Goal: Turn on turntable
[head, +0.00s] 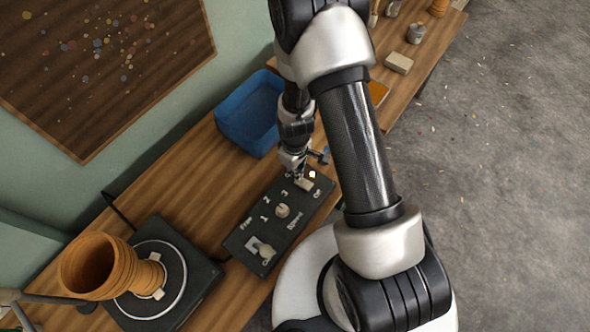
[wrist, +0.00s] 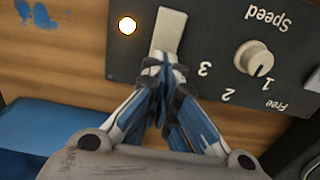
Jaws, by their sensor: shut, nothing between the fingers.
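A black control box (head: 268,226) lies on the wooden bench. At its far end are a pale rectangular switch (wrist: 168,30) and a glowing round light (wrist: 127,25); the light also shows in the head view (head: 312,174). My gripper (wrist: 164,68) is shut and empty, its fingertips at the near end of the switch in the wrist view. I cannot tell if they touch it.
The box also has a Speed knob (head: 282,211) with Free, 1, 2 and 3 marks, and another knob (head: 267,252) at its near end. A blue bin (head: 246,118) stands behind my gripper. Small blocks and a metal cylinder (head: 415,33) lie farther along the bench.

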